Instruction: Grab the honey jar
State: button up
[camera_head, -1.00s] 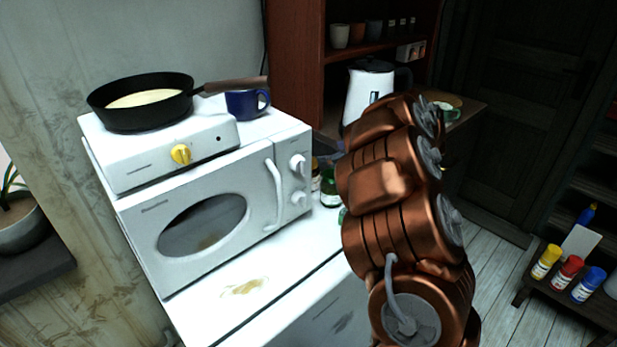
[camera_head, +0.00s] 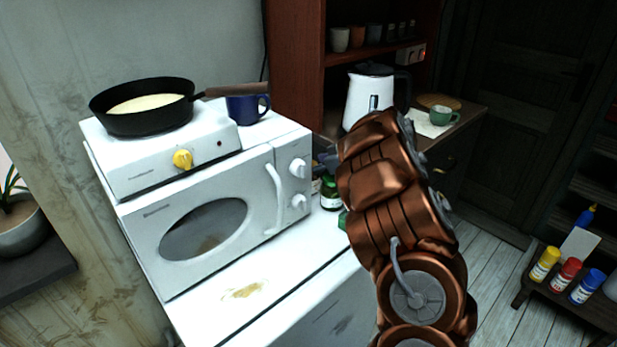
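Small jars stand on the white counter just right of the microwave. One is a dark green jar (camera_head: 330,194) with a pale label. Beside it, partly hidden by the microwave, is a brownish jar (camera_head: 316,187); I cannot tell for sure which is the honey jar. My copper arm covers much of the area to their right. A dark grey part, which looks like my gripper (camera_head: 327,161), shows beyond the arm, just above and behind the jars. Its fingers are mostly hidden, and I cannot see whether it touches a jar.
The white microwave (camera_head: 215,225) stands close on the left, with a hot plate (camera_head: 150,165), black pan (camera_head: 145,122) and blue mug (camera_head: 246,106) on top. A white kettle (camera_head: 366,97) and green cup (camera_head: 444,116) are behind.

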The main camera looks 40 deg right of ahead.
jog(key=shift+c, duration=0.3)
grip_shut()
dwell(0.6)
